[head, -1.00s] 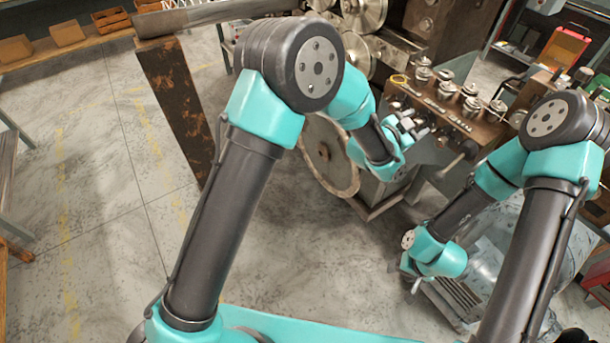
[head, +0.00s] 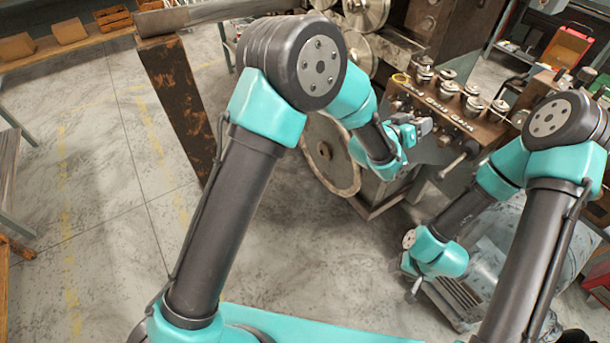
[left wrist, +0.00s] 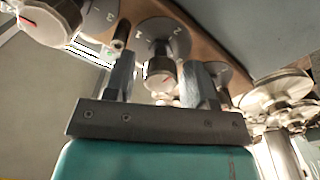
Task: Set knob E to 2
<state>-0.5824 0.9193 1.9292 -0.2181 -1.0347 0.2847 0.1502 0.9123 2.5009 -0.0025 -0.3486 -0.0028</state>
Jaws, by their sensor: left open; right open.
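My left gripper (left wrist: 157,78) is open, with one finger on each side of this knob in the picture; contact cannot be told. No letter for the knob is readable, so I cannot tell if it is knob E. In the head view my left gripper (head: 421,127) is at the front of the knob panel (head: 450,112). My right gripper (head: 412,286) is low and away from the panel.
Another knob (left wrist: 50,18) with a red mark sits at upper left in the left wrist view, its dial showing a 3. In the head view several knobs stand along the panel top. A large disc (head: 330,155) is left of my left wrist. Open floor lies at left.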

